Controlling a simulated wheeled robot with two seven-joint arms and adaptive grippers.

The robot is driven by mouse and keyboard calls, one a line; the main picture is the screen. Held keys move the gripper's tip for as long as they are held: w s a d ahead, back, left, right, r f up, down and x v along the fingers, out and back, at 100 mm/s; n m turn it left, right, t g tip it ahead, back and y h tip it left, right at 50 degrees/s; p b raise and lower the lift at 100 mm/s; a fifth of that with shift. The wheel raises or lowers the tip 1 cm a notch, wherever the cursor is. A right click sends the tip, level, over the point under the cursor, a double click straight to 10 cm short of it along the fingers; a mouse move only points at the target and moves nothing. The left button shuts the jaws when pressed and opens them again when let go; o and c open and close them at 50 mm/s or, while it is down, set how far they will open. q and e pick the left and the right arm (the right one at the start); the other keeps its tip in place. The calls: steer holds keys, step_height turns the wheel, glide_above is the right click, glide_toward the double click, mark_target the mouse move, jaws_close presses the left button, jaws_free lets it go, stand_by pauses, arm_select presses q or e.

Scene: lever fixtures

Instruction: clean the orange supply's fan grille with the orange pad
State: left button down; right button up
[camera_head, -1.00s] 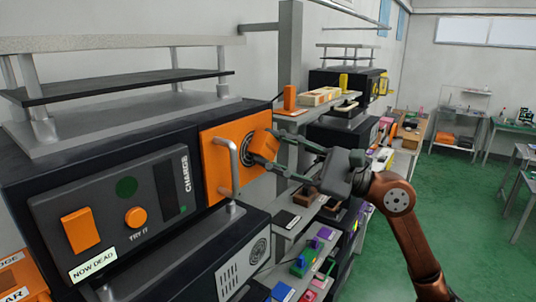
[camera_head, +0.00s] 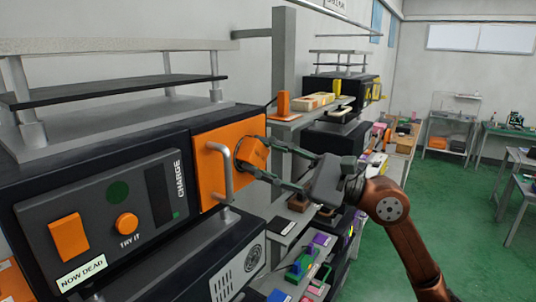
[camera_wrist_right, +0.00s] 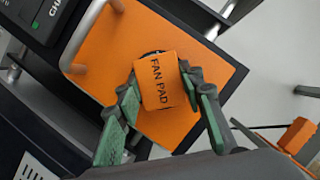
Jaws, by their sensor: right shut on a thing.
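The orange supply's front panel (camera_head: 209,165) is a square orange face with a grey bar handle (camera_head: 224,170). The orange pad (camera_head: 252,154), a block lettered "FAN PAD", is in front of the panel's fan grille. It also shows in the right wrist view (camera_wrist_right: 163,93). The pad hides most of the round grille; only a dark sliver of its edge (camera_wrist_right: 153,52) shows. I cannot tell whether the pad touches it. My right gripper (camera_head: 263,160) is shut on the pad, with green-padded fingers (camera_wrist_right: 160,98) on either side. My left gripper is out of view.
The handle stands out close to the left of the pad. A dark panel with an orange switch (camera_head: 69,237) and button (camera_head: 127,223) lies further left. A shelf (camera_head: 287,121) with an orange block (camera_head: 283,103) is behind my right gripper.

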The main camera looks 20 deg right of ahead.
steer(key=shift+s+a, duration=0.65)
steer(key=shift+a, duration=0.15)
steer(key=shift+s+a, duration=0.6)
steer(key=shift+a, duration=0.2)
steer(key=shift+s+d+b, duration=0.75)
steer(key=shift+s+d, duration=0.2)
steer(key=shift+s, duration=0.2)
steer(key=shift+s+d+b, duration=0.7)
steer(key=shift+s+d, duration=0.2)
steer(key=shift+s, duration=0.25)
steer(key=shift+s+d+b, duration=0.8)
steer(key=shift+s+d, duration=0.1)
steer(key=shift+s, duration=0.3)
